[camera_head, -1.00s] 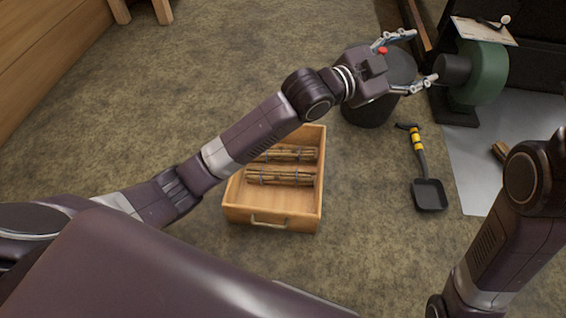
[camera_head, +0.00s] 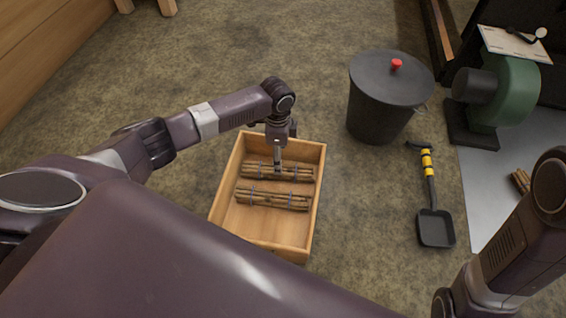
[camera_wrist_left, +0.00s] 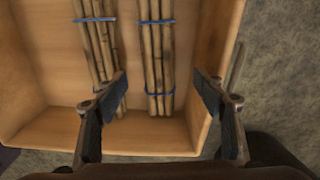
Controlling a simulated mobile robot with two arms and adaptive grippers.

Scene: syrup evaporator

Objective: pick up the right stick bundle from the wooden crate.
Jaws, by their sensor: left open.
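The wooden crate (camera_head: 263,241) stands on the floor with two stick bundles lying side by side in it. In the head view one bundle (camera_head: 305,173) is farther back and the other (camera_head: 272,200) is nearer. The left gripper (camera_head: 279,165) points down over the farther bundle and partly hides it. In the left wrist view my open left gripper (camera_wrist_left: 162,108) has its fingers spread to either side of the right bundle (camera_wrist_left: 157,50), above it as far as I can tell. The left bundle (camera_wrist_left: 97,40) passes beside the left finger. My right gripper is out of view.
A black lidded bucket (camera_head: 378,112) with a red knob stands behind and right of the crate. A small black shovel (camera_head: 435,226) lies farther right. A green blower (camera_head: 500,95) is at the right back. Carpet left of the crate is clear.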

